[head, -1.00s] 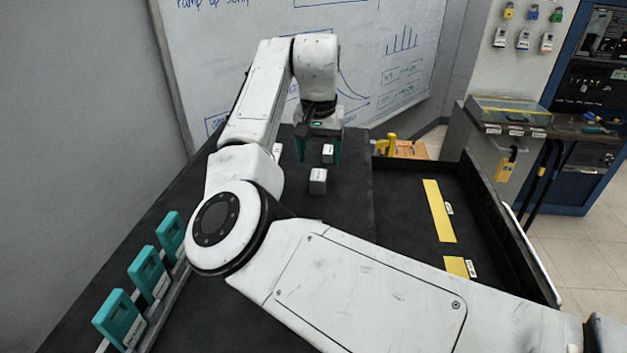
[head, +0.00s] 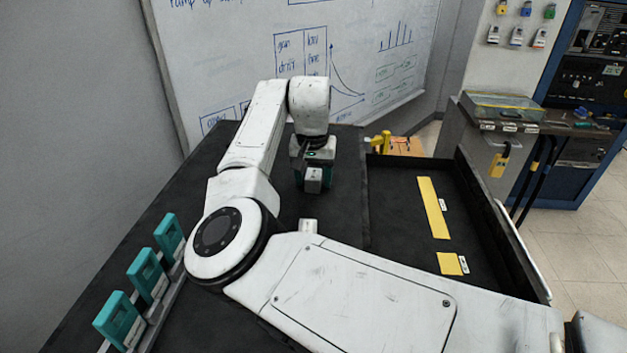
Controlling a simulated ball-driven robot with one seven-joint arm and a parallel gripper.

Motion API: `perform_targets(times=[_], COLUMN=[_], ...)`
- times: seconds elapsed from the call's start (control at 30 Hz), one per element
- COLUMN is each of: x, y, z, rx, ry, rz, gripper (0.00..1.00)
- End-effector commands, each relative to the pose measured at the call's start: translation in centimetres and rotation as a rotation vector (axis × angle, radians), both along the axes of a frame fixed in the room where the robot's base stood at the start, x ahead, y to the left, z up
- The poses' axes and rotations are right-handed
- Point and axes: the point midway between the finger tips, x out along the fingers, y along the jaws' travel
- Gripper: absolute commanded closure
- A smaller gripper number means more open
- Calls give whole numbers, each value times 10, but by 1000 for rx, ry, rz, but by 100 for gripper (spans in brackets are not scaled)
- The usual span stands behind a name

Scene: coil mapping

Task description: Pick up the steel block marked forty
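A small grey block (head: 313,182) with a white label stands upright on the dark bench. My gripper (head: 314,176) is lowered right at it, with teal fingers showing to the left and right of the block. The fingers look apart; whether they touch the block or stand just behind it I cannot tell. A second grey block (head: 308,226) with a pale top stands nearer, its lower part hidden by my arm. The label marks are too small to read, so I cannot tell which block is marked forty.
A black tray (head: 385,190) with yellow strips (head: 433,207) lies on the right side of the bench. Several teal pieces (head: 122,318) stand in a rack at the left front. A whiteboard (head: 240,60) rises behind. Bare bench lies between the blocks and the tray.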

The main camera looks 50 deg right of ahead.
Motion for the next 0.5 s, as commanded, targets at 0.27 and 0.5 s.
perform_targets(times=[0.27,0.5], x=[0,0], y=[0,0], z=[0,1], rx=[0,0], ry=[0,0], rz=[0,0], gripper=[67,90])
